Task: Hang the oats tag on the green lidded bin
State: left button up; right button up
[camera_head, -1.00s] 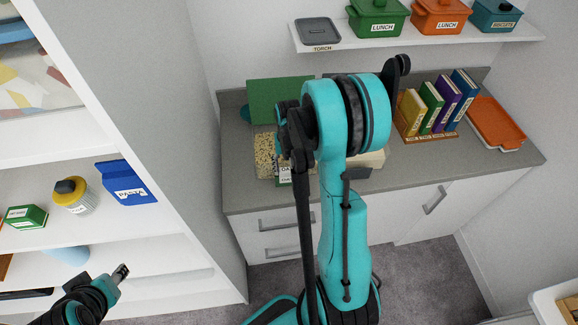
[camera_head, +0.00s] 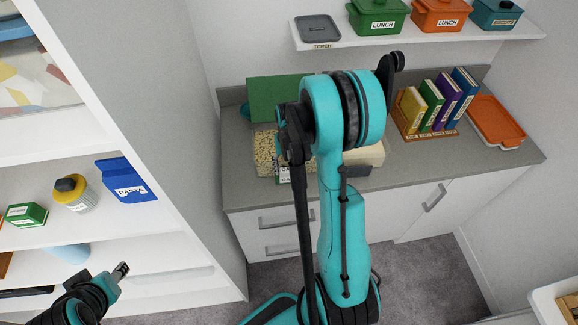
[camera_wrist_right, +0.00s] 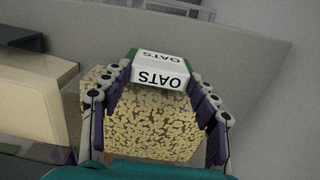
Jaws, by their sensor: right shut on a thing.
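The oats tag (camera_wrist_right: 160,72) is a white label with OATS in black and green edges. My right gripper (camera_wrist_right: 158,76) is shut on it, with a finger at each side. A bin holding pale flakes (camera_wrist_right: 150,130) is behind the tag in the right wrist view; I cannot tell whether they touch. In the head view this bin (camera_head: 264,150) stands on the counter with a green lid (camera_head: 278,98) raised behind it. My right arm covers part of the bin and most of the right gripper. My left gripper (camera_head: 121,269) is at the lower left, its jaws unclear.
A cream box (camera_head: 365,155) stands right of the bin on the grey counter (camera_head: 410,172). Colored books (camera_head: 440,105) and an orange tray (camera_head: 495,122) are further right. A wall shelf (camera_head: 420,38) holds labelled pots above. White shelving (camera_head: 170,230) is at left.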

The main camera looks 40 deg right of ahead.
aim_at(289, 169)
jog(key=o, duration=1)
jog(key=shift+o, duration=0.2)
notch_tip(289, 169, up, 12)
jog(key=s+a+f+n+t+b, duration=0.3)
jog(key=s+a+f+b, duration=0.1)
jog(key=a+b, duration=0.4)
jog(key=s+a+f+n+t+b, duration=0.3)
jog(key=a+b, duration=0.5)
jog(key=a, duration=0.3)
notch_tip(289, 169, down, 2)
jog(key=shift+s+a+f+t, duration=0.25)
jog(key=shift+s+t, duration=0.35)
jog(key=shift+s, duration=0.35)
